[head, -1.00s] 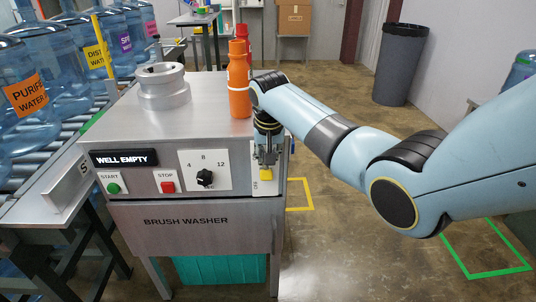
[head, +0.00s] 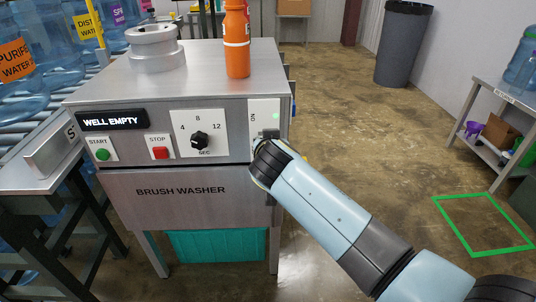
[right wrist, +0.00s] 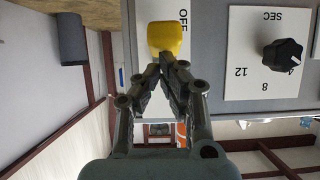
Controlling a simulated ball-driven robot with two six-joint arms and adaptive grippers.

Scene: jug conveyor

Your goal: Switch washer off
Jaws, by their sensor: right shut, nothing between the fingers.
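The brush washer (head: 120,190) stands ahead with its front panel facing me. At the panel's right end is a white switch plate (head: 265,107) with an ON label and a green spot at its upper part. My right arm hides the plate's lower part in the head view. In the right wrist view, which is upside down, the yellow switch handle (right wrist: 168,38) sits beside the OFF label. My right gripper (right wrist: 167,66) is shut and empty, its tips at the handle; I cannot tell whether they touch. My left gripper is not in view.
The panel also has a green START button (head: 102,154), a red STOP button (head: 160,153) and a black dial (head: 199,140). An orange bottle (head: 237,45) stands on top. A shelf table (head: 500,110) and grey bin (head: 403,45) are right; floor between is open.

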